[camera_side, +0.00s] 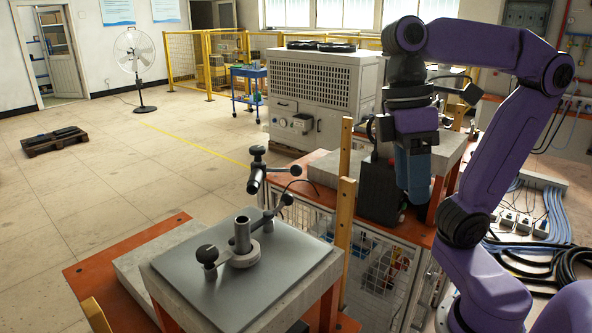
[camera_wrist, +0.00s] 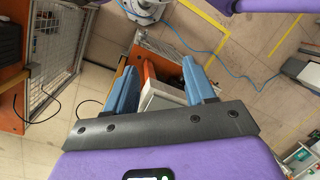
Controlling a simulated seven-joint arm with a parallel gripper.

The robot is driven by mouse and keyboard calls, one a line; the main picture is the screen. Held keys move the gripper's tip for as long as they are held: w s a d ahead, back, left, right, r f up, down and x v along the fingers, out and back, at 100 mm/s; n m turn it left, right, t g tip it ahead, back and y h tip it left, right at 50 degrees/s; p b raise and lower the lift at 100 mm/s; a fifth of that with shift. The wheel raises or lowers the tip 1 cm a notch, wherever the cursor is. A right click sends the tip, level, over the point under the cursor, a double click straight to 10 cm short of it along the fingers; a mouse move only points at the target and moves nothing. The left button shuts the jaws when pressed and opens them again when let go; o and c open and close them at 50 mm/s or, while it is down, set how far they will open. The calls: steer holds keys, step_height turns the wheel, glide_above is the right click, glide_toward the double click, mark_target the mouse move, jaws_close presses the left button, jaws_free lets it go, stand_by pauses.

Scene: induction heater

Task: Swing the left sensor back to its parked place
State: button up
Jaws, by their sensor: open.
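The left sensor (camera_side: 255,181) is a small black cylinder with round knobs, on a jointed stand. The stand's rod runs down to a steel post and round base (camera_side: 241,245) on the grey plate (camera_side: 262,292). The sensor sits above the plate's far edge, tilted. My gripper (camera_side: 414,196) hangs fingers down, well to the right of the sensor and apart from it. In the wrist view its two blue fingers (camera_wrist: 160,72) are spread, with nothing held between them. I cannot make out the sensor in the wrist view.
A yellow upright post (camera_side: 345,215) stands between the plate and my gripper. A black box (camera_side: 379,188) is close beside my gripper. A wire-mesh cabinet (camera_side: 378,268) is below it. A second pale-topped stand (camera_side: 449,150) is partly hidden behind my arm.

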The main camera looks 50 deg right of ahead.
steer(key=w+d+m+y, duration=0.5)
steer(key=w+m+y, duration=0.65)
steer(key=m, duration=0.95)
steer(key=w+d+r+m+t+y, duration=0.1)
steer(key=w+d+m+t+y, duration=0.15)
steer(key=d+m+t, duration=0.4)
steer(key=w+d+r+m+t+y, duration=0.1)
steer(key=w+d+m+t, duration=0.2)
steer(key=d+m+t, duration=0.4)
glide_toward(296, 168)
steer(key=shift+g, duration=0.45)
steer(key=x, duration=0.6)
steer(key=w+x, duration=0.1)
steer(key=x, duration=0.2)
steer(key=shift+w+f, duration=0.2)
steer(key=shift+w, duration=0.1)
